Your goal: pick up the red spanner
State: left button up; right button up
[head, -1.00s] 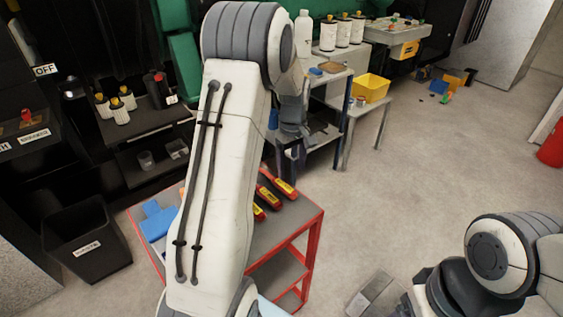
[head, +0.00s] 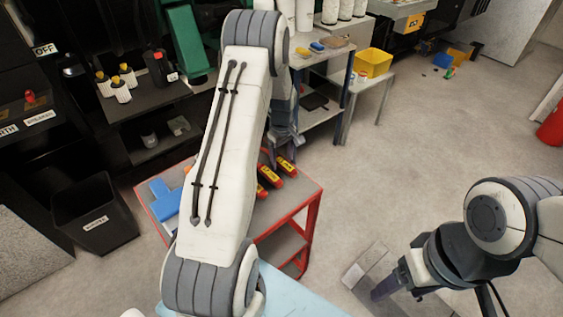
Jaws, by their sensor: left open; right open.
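Three red tools with yellow labels lie on the top of a red-framed cart (head: 290,203): one at the back right (head: 287,167), one in the middle (head: 270,177) and one at the front left (head: 262,191), partly hidden by my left arm. I cannot tell which, if any, is the red spanner. My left gripper (head: 269,158) is open and points down over the back of the cart, just left of the back tool; it is mostly hidden behind the forearm. My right gripper (head: 376,290) is open and empty above the floor at the lower right.
A blue object (head: 166,203) lies on the cart's left side. A black bin (head: 95,215) stands left of the cart. Behind are a shelf with filters (head: 121,90) and a stand with a yellow bin (head: 373,62). The floor at right is mostly clear.

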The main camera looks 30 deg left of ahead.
pick_arm(q)
jog(key=shift+f, duration=0.4)
grip_shut()
dwell(1.2)
